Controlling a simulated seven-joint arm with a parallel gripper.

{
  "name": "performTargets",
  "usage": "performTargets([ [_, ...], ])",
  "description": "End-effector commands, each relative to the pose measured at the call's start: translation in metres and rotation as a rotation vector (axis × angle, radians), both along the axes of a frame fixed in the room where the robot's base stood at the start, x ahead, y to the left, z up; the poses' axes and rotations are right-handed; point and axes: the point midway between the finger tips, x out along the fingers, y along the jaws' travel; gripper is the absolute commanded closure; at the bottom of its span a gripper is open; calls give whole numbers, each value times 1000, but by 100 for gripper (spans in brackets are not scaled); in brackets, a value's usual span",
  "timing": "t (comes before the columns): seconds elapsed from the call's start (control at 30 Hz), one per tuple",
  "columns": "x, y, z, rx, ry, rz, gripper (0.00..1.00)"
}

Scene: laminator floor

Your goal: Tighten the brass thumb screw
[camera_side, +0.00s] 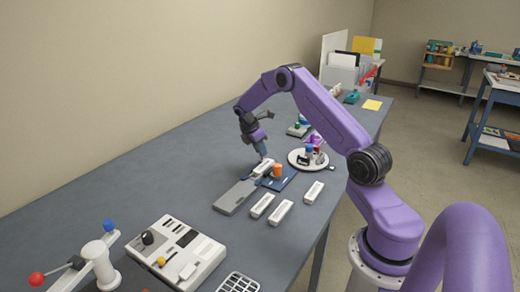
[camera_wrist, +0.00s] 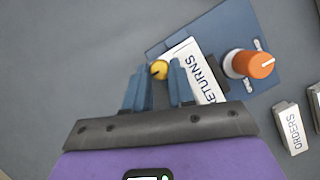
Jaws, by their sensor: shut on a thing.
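The brass thumb screw (camera_wrist: 158,69) shows in the wrist view as a small round yellow head at the left end of a white plate lettered "RETURNS" (camera_wrist: 207,82). My gripper (camera_wrist: 159,75) has its two blue fingers on either side of the screw head, shut on it. The white plate lies over a blue base plate (camera_wrist: 205,32), partly behind the right finger. In the side view my gripper (camera_side: 263,154) points down at the far end of the white plate (camera_side: 263,168); the screw cannot be made out there.
An orange knob (camera_wrist: 262,64) stands on the blue plate, close right of the white plate. A loose plate lettered "ORDERS" (camera_wrist: 290,130) lies farther right. In the side view, a grey bar (camera_side: 236,197) lies nearby and a round white tray (camera_side: 296,160) holds small items.

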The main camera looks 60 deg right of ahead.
Motion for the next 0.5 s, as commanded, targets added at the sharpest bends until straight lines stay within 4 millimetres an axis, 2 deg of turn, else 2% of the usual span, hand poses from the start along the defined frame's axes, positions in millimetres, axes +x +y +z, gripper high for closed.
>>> performTargets([
  [0.27, 1, 0, 0, 0, -1, -31, 100],
  [0.5, 3, 0, 0, -1, -1, -161, 100],
])
